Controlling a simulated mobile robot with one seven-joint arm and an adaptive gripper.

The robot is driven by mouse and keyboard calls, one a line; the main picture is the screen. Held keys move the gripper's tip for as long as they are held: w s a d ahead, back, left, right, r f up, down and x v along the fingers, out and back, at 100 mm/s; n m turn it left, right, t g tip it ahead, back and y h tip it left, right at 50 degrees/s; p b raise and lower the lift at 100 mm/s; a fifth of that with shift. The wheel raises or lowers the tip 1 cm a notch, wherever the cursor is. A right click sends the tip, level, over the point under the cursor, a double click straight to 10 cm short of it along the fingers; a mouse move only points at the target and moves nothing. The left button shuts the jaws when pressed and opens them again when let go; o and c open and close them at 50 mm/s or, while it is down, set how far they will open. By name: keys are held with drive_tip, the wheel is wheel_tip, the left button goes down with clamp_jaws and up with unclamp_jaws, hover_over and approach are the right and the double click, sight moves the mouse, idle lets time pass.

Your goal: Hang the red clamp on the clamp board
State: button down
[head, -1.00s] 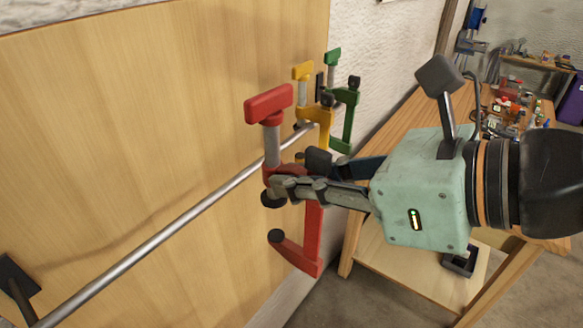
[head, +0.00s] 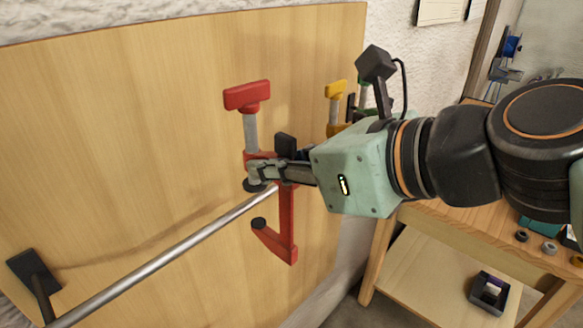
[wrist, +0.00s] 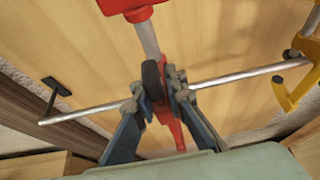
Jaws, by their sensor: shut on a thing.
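The red clamp (head: 286,215) is upright in my gripper (head: 268,172), its red handle on top and its lower jaw pointing left. My gripper is shut on it around mid-height. It also shows in the wrist view (wrist: 149,38), between the gripper fingers (wrist: 161,95). The clamp board (head: 130,130) is a wooden panel with a metal rail (head: 170,255) along its front. In the head view the rail meets the clamp between its two jaws; I cannot tell whether they touch.
A yellow clamp (head: 335,105) hangs at the right end of the rail, with a green clamp (head: 363,95) behind it, mostly hidden by my arm. A black bracket (head: 35,272) holds the rail's left end. A wooden workbench (head: 450,225) stands at right. The rail's left stretch is free.

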sight(261, 186)
drive_tip(key=w+a+b, duration=0.1)
drive_tip(key=w+a, duration=0.1)
drive_tip(key=a, duration=0.1)
drive_tip(key=shift+w+a, duration=0.15)
drive_tip(key=shift+w, duration=0.25)
drive_tip(key=shift+w+a+f+b, duration=0.3)
drive_tip(key=shift+f+b, duration=0.25)
drive_tip(key=shift+f, duration=0.1)
drive_tip(key=shift+s+f+b, duration=0.1)
drive_tip(key=shift+f+b, duration=1.8)
drive_tip(key=shift+f, duration=0.4)
